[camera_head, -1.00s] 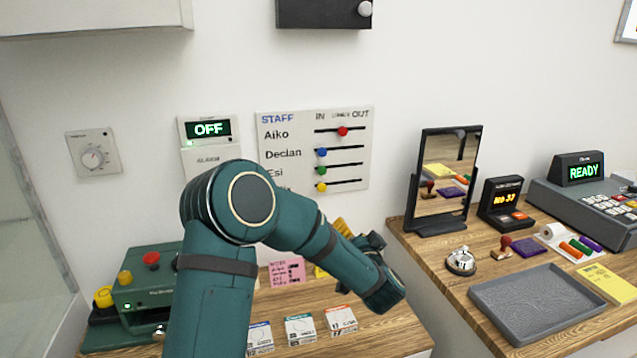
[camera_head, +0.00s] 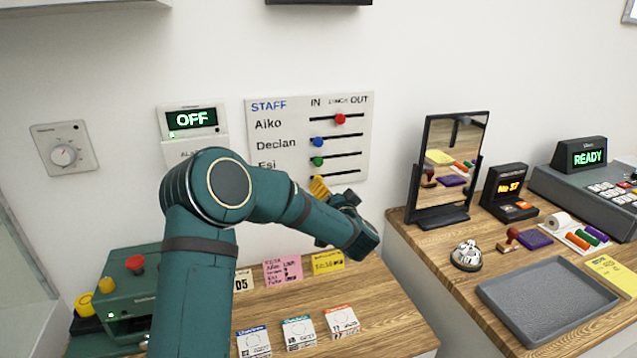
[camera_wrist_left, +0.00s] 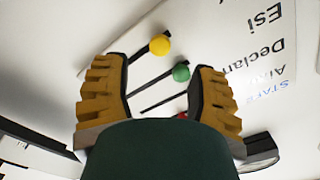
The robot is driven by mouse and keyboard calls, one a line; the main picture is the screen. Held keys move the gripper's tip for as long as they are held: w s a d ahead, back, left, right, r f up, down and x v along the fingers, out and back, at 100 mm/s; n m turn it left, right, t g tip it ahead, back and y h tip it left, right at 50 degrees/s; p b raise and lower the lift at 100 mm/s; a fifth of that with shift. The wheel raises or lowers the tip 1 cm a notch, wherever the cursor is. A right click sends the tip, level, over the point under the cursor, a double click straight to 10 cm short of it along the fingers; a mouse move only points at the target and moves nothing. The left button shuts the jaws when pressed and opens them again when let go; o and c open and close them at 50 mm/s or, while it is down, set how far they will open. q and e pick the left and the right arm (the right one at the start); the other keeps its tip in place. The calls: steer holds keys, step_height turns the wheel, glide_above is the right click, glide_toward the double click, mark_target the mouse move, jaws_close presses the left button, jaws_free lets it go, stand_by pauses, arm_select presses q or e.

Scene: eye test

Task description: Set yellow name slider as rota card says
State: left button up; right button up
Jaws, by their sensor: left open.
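The white STAFF board (camera_head: 279,131) on the wall has name rows with slots from IN through LUNCH to OUT. The red knob (camera_head: 340,119) is near mid-slot; the blue knob (camera_head: 317,142) and green knob (camera_head: 317,161) are at IN. My left gripper (camera_head: 334,193) hides the yellow knob in the head view. In the left wrist view, upside down, the yellow knob (camera_wrist_left: 160,45) is at its slot's name end, beyond and between my open fingertips (camera_wrist_left: 160,75), apart from both. The green knob (camera_wrist_left: 181,72) shows near one finger. The pink rota card (camera_head: 283,270) stands on the desk; its lines are too small to read.
A yellow card (camera_head: 328,262) stands beside the pink one. Several small boxes (camera_head: 298,331) are in front, and a green machine (camera_head: 128,285) is left. A mirror (camera_head: 449,165), bell (camera_head: 466,256) and grey tray (camera_head: 547,303) are on the right counter.

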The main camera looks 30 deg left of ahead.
arm_select(q)
steer(key=x, duration=0.7)
steer(key=shift+w+b, duration=0.1)
steer(key=shift+b, duration=0.2)
steer(key=shift+o, duration=0.3)
jaws_close()
